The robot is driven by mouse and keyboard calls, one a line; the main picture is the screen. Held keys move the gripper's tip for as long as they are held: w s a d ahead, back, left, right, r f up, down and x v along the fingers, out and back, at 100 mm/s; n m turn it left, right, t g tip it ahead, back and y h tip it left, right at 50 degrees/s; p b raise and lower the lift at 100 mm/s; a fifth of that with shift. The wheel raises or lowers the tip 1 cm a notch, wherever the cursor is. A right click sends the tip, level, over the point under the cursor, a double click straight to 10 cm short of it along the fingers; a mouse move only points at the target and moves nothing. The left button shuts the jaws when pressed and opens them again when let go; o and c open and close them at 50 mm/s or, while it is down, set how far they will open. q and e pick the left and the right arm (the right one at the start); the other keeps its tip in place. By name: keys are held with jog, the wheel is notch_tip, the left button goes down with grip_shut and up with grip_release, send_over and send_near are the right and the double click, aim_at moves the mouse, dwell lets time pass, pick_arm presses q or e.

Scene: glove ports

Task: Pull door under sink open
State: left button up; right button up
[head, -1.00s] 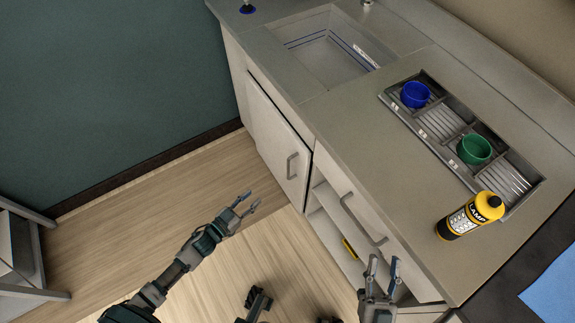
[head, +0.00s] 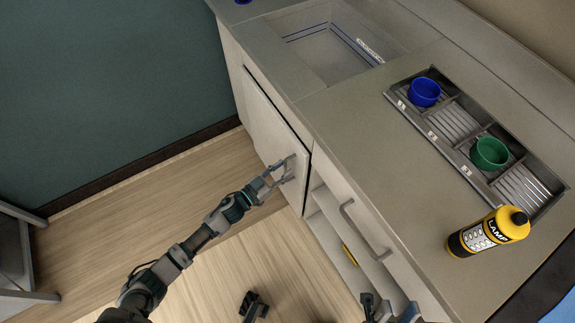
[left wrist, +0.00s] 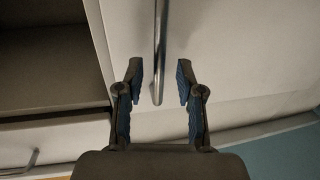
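The door under the sink (head: 268,125) is a white panel below the basin and looks nearly flush with the cabinet front. Its grey bar handle (head: 289,168) is near the door's right edge. My left gripper (head: 279,173) is at this handle. In the left wrist view the handle (left wrist: 160,50) runs down between the two open fingers of my left gripper (left wrist: 158,85), with a gap on either side. My right gripper (head: 390,312) is at the bottom edge, partly cut off, below the drawer; its finger state is unclear.
The sink (head: 330,50) is set in the counter (head: 350,110). A drawer (head: 350,200) with a handle and open shelves (head: 335,235) are right of the door. A rack (head: 465,165) holds a blue cup (head: 424,92) and a green cup (head: 489,153).

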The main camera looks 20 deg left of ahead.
pick_arm(q)
jog(key=shift+x, duration=0.9)
jog(key=shift+r, duration=0.1)
grip_shut()
